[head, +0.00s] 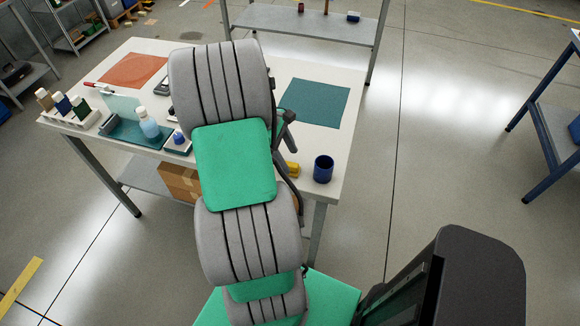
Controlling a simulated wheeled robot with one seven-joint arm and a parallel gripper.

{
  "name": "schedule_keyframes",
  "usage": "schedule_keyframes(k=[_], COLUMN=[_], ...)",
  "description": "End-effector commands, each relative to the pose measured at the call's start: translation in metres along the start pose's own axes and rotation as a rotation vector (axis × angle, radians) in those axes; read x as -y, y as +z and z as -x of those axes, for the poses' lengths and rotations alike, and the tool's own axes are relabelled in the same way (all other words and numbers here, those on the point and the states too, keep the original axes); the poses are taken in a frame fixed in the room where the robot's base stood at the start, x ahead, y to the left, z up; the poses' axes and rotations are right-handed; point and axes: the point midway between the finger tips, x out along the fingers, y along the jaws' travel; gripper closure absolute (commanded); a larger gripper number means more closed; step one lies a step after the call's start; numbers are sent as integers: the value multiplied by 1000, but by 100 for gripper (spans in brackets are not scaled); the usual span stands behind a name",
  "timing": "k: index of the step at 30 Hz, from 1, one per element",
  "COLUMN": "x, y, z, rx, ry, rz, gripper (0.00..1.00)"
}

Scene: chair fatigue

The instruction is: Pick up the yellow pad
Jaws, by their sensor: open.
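The yellow pad (292,170) is a small yellow block near the front edge of the white table (334,150). My arm and a dark cable-like part hide its left side. My gripper (288,136) shows only in part, as dark pieces at the right side of my arm, over the table and behind the pad in the picture. It appears apart from the pad. Its fingertips are mostly hidden by my arm, and I see nothing held in it.
A dark blue cup (323,169) stands just right of the pad. A teal mat (314,103) lies behind, an orange mat (133,70) at the back left. Bottles (148,123) and a teal tray (125,131) are left of my arm.

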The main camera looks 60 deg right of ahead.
Motion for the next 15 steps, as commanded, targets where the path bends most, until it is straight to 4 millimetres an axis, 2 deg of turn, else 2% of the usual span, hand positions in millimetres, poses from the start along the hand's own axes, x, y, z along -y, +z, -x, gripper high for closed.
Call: schedule_keyframes(k=[7,14,15], x=[-1,-2,-2], y=[-5,-6,-6], z=[-40,-43,-43], rx=[-1,-3,-3], ry=[-1,1,1], rz=[0,0,0], gripper=[38,38,41])
